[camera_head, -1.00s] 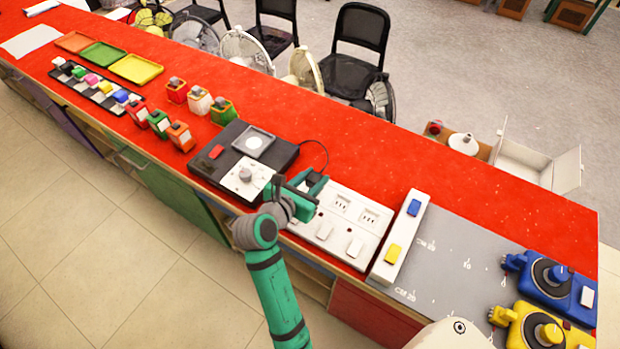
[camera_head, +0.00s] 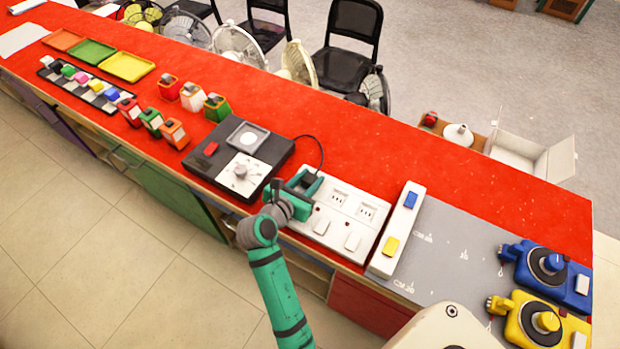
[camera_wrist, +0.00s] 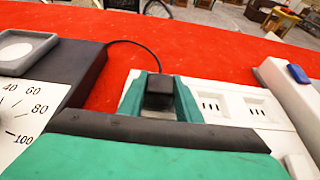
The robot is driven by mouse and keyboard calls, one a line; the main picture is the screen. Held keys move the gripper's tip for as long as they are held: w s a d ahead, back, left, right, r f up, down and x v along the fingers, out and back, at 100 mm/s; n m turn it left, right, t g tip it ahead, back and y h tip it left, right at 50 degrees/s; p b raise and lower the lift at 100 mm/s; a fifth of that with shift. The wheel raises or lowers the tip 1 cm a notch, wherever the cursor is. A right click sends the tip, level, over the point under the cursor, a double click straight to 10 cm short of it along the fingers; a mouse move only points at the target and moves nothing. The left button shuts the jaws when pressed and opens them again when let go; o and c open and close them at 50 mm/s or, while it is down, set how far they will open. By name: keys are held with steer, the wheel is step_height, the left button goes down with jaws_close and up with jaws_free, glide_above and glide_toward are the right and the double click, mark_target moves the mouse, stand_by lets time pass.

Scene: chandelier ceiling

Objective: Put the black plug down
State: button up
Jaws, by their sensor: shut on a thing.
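The black plug (camera_wrist: 159,90) is between the two green fingers of my gripper (camera_wrist: 160,98) in the wrist view, and the jaws are shut on it. In the head view my gripper (camera_head: 299,187) is over the left end of the white socket strip (camera_head: 337,216). The plug (camera_head: 308,180) shows there as a small dark block at the gripper's tip. Its cord runs back to the black device with a dial (camera_head: 240,160). The underside of the plug is hidden, so I cannot tell whether it touches the strip.
A white switch bar (camera_head: 397,230) with blue and yellow buttons stands right of the strip, beside a grey mat (camera_head: 450,260). Blue (camera_head: 548,268) and yellow (camera_head: 535,318) devices stand at the right. The red counter (camera_head: 400,150) behind the strip is clear.

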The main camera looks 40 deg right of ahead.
steer(key=shift+f, duration=0.25)
steer(key=shift+f, duration=0.35)
steer(key=o, duration=1)
steer(key=shift+s+f, duration=0.1)
steer(key=shift+c, duration=0.2)
steer(key=shift+o, duration=0.6)
steer(key=shift+s+f, duration=0.1)
steer(key=shift+d+r, duration=0.1)
steer(key=shift+r, duration=0.45)
steer(key=v, duration=1.2)
steer(key=shift+w+r, duration=0.25)
steer(key=shift+r, duration=0.2)
